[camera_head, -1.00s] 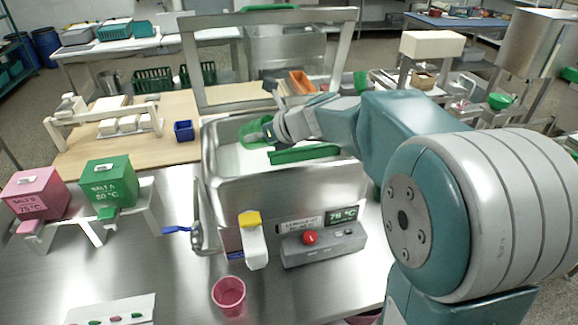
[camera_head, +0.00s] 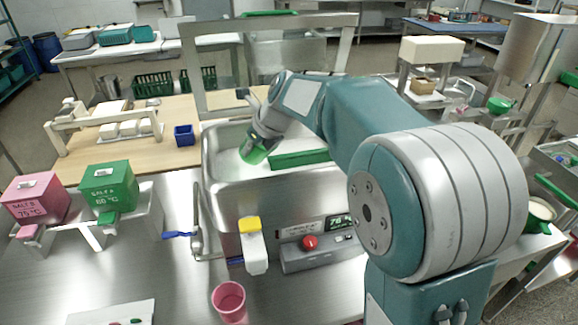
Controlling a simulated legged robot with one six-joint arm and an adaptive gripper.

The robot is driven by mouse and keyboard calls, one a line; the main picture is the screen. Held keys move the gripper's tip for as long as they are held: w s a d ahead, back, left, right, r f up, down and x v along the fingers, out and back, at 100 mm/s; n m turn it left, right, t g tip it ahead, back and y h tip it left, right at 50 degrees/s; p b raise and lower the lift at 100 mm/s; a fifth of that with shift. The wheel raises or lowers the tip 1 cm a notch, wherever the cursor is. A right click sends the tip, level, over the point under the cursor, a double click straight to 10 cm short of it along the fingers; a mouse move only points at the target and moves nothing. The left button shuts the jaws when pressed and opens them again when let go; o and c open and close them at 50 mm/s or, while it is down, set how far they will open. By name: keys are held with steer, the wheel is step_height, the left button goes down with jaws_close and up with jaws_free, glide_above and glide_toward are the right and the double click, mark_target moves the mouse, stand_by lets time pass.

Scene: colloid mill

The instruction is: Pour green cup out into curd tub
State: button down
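The green cup (camera_head: 253,153) is in my gripper (camera_head: 259,136), inside the walls of the steel curd tub (camera_head: 330,190) at its left half. The cup is tilted, its visible green end low and toward the camera. My gripper seems closed around the cup's upper part; the fingers are small and partly hidden by my arm. The tub holds a white surface below the cup. I cannot make out whether anything flows from the cup.
A green bar (camera_head: 300,158) lies across the tub right of the cup. A pink cup (camera_head: 229,298) stands in front of the tub, near the yellow-capped spout (camera_head: 252,245) and control box (camera_head: 322,250). Pink (camera_head: 36,197) and green (camera_head: 109,186) salt boxes stand left.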

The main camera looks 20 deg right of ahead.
steer(key=w+a+f+g+h+b, duration=0.2)
steer(key=w+a+f+g+h, duration=0.1)
steer(key=a+g+h, duration=0.1)
steer(key=shift+w+h, duration=0.15)
steer(key=shift+h, duration=0.45)
steer(key=shift+b, duration=0.3)
stand_by(0.9)
